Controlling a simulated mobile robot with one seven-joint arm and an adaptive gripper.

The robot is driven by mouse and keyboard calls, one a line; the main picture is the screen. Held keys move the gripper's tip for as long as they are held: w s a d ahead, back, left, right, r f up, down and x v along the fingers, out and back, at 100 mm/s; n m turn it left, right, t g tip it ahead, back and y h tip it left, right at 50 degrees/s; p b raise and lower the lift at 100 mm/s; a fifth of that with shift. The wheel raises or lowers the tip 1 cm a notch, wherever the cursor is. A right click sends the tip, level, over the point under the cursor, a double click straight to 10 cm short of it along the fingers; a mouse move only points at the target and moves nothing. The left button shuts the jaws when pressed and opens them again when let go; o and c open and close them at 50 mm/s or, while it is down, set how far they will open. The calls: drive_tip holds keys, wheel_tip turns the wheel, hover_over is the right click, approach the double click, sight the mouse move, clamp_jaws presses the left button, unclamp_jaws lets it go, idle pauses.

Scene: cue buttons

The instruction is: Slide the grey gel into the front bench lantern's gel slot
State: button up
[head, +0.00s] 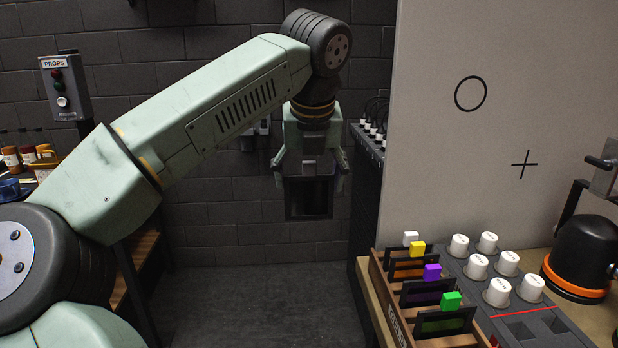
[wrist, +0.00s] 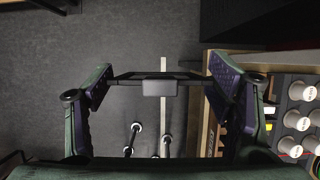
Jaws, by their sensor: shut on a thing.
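My gripper (head: 309,172) hangs down in the middle of the head view, over open floor left of the bench. It is shut on the grey gel (head: 308,198), a dark square frame held upright below the jaws. In the wrist view, my gripper (wrist: 158,76) has one finger at each side of the gel, whose grey tab (wrist: 158,88) faces the camera. A black lantern (head: 583,250) with an orange ring stands on the bench at the far right, partly cut off. I cannot make out its gel slot.
A wooden rack (head: 377,280) on the bench holds gels with white, yellow, purple and green tabs. A grey panel (head: 515,318) with several white knobs lies between rack and lantern. A pale board (head: 500,120) stands behind. A PROPS box (head: 64,88) is at left.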

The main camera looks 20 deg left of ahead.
drive_tip(key=shift+r+p, duration=2.1)
drive_tip(key=shift+r, duration=0.8)
